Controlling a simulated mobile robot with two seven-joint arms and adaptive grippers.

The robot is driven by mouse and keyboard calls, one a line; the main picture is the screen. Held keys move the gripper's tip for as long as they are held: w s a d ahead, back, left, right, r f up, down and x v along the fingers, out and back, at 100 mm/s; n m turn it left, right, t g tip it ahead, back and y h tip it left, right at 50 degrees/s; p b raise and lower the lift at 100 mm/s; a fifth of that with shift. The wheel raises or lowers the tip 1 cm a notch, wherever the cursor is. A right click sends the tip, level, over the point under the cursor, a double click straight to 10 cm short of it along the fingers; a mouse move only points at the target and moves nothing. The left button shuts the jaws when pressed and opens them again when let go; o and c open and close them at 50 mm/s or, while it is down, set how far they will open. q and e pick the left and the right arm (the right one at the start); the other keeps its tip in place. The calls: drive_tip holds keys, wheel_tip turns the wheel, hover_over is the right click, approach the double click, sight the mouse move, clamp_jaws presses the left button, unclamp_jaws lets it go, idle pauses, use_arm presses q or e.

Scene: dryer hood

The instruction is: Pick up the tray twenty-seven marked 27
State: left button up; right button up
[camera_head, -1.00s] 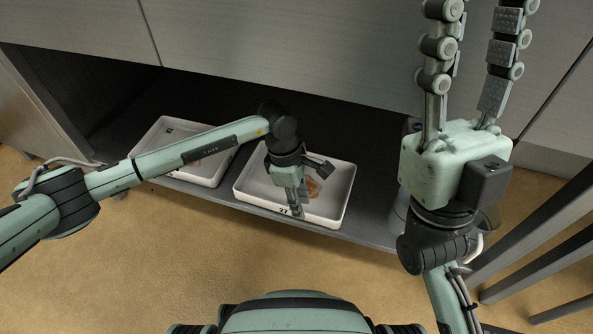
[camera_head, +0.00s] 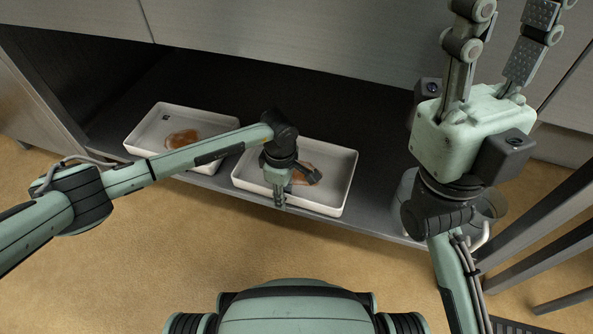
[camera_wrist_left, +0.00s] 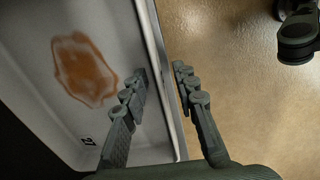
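The tray (camera_head: 345,195) is white and shallow with a brown stain inside, and sits on the dark shelf at centre. A small dark label (camera_wrist_left: 88,141) shows in the left wrist view, looking like 27 but hard to read. My left gripper (camera_head: 281,203) is at the tray's front wall, partly hiding it. In the left wrist view its fingers (camera_wrist_left: 160,70) straddle the wall, one inside and one outside. They are apart, with a visible gap beside the wall. My right gripper (camera_head: 500,45) is open, empty and raised at the upper right.
A second white tray (camera_head: 150,120) with a brown stain stands to the left on the same shelf (camera_head: 385,195). A metallic container (camera_head: 407,190) is partly hidden behind my right wrist. A grey panel (camera_head: 270,40) overhangs the shelf. Dark slats stand at right. The tan floor in front is clear.

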use_arm(q)
clamp_jaws()
drive_tip(key=shift+r, duration=0.1)
idle(0.3)
